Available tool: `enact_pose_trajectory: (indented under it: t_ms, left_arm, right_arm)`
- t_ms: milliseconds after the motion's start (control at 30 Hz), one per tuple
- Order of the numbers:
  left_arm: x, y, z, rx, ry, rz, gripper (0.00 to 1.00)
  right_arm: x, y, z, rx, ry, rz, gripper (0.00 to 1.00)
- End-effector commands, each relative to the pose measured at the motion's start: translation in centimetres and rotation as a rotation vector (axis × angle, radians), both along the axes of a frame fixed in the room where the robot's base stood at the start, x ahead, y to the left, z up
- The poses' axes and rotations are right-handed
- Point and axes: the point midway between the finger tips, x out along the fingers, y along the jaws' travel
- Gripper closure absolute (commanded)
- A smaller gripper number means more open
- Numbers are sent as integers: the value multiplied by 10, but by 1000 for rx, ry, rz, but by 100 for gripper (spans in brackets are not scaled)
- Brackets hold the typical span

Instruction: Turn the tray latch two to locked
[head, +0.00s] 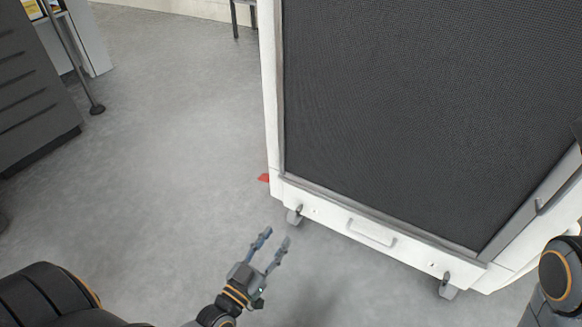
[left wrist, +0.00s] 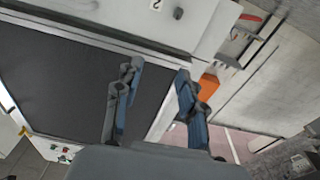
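My left gripper (head: 275,236) is open and empty, over the floor in front of the white machine's lower left corner in the head view. In the left wrist view its two fingers (left wrist: 159,68) are spread apart with nothing between them. A white panel at the top of that view carries a mark that looks like a 2 (left wrist: 157,4). A small dark knob (left wrist: 178,13), possibly tray latch two, is beside this mark, beyond the fingertips and apart from them. Its turned position is too small to tell. My right gripper is out of view; only part of the right arm shows.
The white machine (head: 272,120) has a large dark mesh panel (head: 420,100), a lower handle (head: 371,232) and casters (head: 295,215). An orange part (left wrist: 208,88) and a red part (left wrist: 250,18) show in the wrist view. A grey drawer cabinet (head: 35,90) stands left; the floor between is clear.

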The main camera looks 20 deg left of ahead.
Motion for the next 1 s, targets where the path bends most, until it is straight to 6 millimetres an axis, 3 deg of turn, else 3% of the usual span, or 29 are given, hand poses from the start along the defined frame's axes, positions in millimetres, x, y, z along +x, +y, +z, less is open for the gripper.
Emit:
enact_pose_trajectory:
  t_ms: [1000]
  left_arm:
    - [3,-45,195,-115,-371,-44,60]
  right_arm:
    - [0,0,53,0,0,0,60]
